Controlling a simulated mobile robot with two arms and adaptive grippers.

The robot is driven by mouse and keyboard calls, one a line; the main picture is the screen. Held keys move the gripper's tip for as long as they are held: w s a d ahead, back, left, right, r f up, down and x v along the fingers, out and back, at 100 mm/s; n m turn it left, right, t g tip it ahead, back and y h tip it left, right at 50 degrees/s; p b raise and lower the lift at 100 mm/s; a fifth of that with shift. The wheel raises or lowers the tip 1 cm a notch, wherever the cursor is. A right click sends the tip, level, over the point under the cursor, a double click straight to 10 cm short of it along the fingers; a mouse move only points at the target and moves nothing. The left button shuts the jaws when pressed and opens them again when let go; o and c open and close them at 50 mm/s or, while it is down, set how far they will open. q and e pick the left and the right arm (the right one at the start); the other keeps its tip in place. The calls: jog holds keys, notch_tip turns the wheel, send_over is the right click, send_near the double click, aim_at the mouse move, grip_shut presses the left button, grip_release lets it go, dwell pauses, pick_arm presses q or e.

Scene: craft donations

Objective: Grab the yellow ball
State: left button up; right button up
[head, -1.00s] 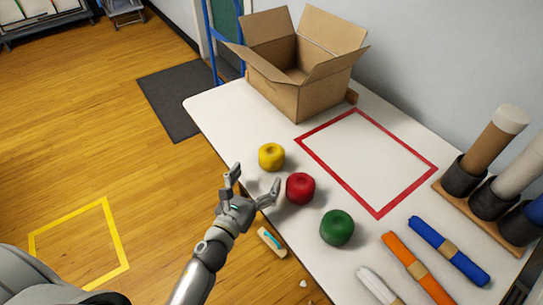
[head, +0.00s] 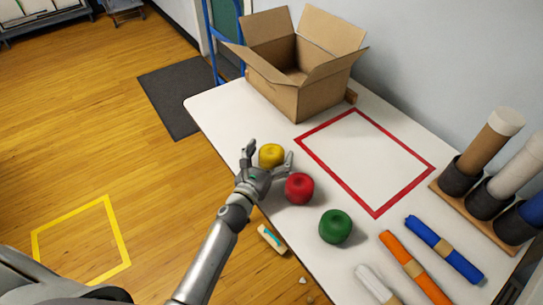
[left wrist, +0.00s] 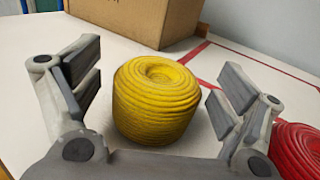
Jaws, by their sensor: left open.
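The yellow ball (head: 271,155) is a squat wound ball with a dimple on top, standing on the white table near its left edge. It also shows in the left wrist view (left wrist: 155,105), between the two fingers. My left gripper (head: 269,157) is open around the near side of the yellow ball, with a gap to the ball on both sides in the left wrist view (left wrist: 160,88). The red ball (head: 299,188) sits just to the right of my left gripper; its edge shows in the left wrist view (left wrist: 297,148). My right gripper is not in view.
A green ball (head: 335,227) lies nearer on the table (head: 222,104). An open cardboard box (head: 293,98) stands at the back. A red taped outline (head: 402,196) on the table is empty. Orange (head: 415,267) and blue (head: 444,249) rolls lie at the right.

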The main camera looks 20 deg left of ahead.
pick_arm(q)
jog(key=shift+c, duration=0.2)
jog(key=c, duration=1.1)
jog(key=shift+r, duration=0.1)
